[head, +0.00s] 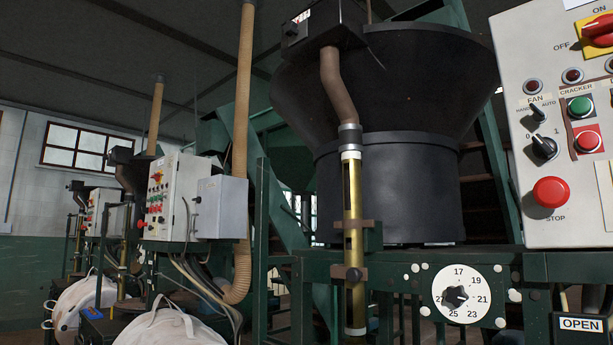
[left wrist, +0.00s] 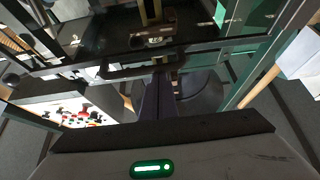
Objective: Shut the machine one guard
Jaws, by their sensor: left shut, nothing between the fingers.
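Machine one, nearest in the head view, has a large black hopper (head: 390,150) on a green frame (head: 400,265). I cannot pick out its guard for certain. A white sign reading OPEN (head: 581,324) is at the lower right. In the left wrist view, the dark fingers of my left gripper (left wrist: 160,74) are together and empty. A dark bar like a handle (left wrist: 125,72) lies close by their tips, below a dark panel (left wrist: 110,35); I cannot tell whether they touch. My right gripper is in neither view.
A brass tube (head: 353,220) stands in front of the hopper. A control panel (head: 560,130) with knobs and buttons fills the right. A numbered dial (head: 460,294) is below. Other machines and white bags (head: 160,328) stand at the left.

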